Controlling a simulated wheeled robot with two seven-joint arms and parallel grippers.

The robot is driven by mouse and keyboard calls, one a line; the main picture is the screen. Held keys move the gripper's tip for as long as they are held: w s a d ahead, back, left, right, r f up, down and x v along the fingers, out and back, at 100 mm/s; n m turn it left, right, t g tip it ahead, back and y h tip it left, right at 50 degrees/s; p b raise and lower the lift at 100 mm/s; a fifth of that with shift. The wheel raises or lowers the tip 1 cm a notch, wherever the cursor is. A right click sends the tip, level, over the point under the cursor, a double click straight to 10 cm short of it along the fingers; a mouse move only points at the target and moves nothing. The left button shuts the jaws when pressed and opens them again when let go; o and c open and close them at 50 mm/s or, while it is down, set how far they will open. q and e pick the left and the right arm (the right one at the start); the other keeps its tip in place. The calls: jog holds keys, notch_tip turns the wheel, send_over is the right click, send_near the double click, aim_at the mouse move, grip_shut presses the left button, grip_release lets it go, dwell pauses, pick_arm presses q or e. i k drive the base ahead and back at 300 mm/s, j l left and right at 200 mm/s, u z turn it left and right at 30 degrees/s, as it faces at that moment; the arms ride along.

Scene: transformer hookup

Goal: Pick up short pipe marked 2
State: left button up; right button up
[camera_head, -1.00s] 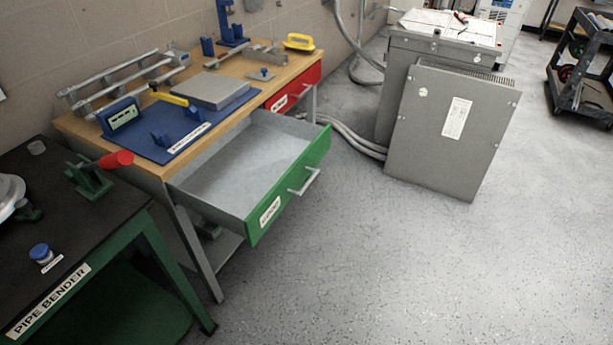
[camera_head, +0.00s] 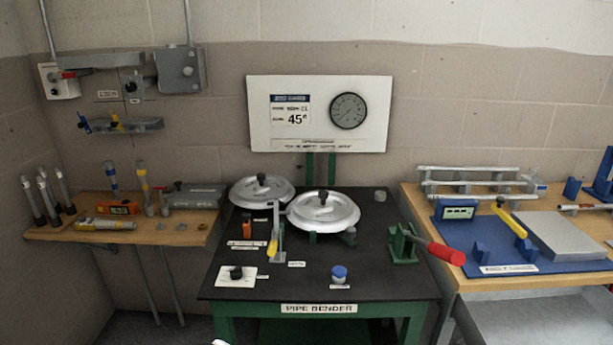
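I cannot make out a mark "2" on any pipe. Several grey pipes (camera_head: 480,182) lie across a rack at the back of the wooden workbench on the right. Several short dark grey cylinders with light tops (camera_head: 45,200) stand upright at the left end of the wooden wall shelf; whether they are pipes is not clear. Neither of my grippers shows clearly. A small pale bit at the bottom edge, left of centre, is too cut off to identify.
A red-handled lever (camera_head: 446,253) juts toward the workbench (camera_head: 432,225). A blue mat (camera_head: 462,236) and grey block (camera_head: 562,236) lie on the workbench. An open drawer (camera_head: 545,318) sticks out below.

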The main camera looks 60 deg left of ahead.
aim_at(41, 170)
jog(key=j+u, duration=0.15)
jog(key=u, duration=1.4)
jog(key=j+u, duration=0.35)
jog(key=i+j+u, duration=0.15)
jog(key=j+u, duration=0.2)
jog(key=i+j+u, duration=0.1)
jog(key=j+u, duration=0.2)
jog(key=i+j+u, duration=0.15)
jog(key=j+u, duration=0.2)
jog(key=i+j+u, duration=0.1)
jog(key=i+j, duration=0.45)
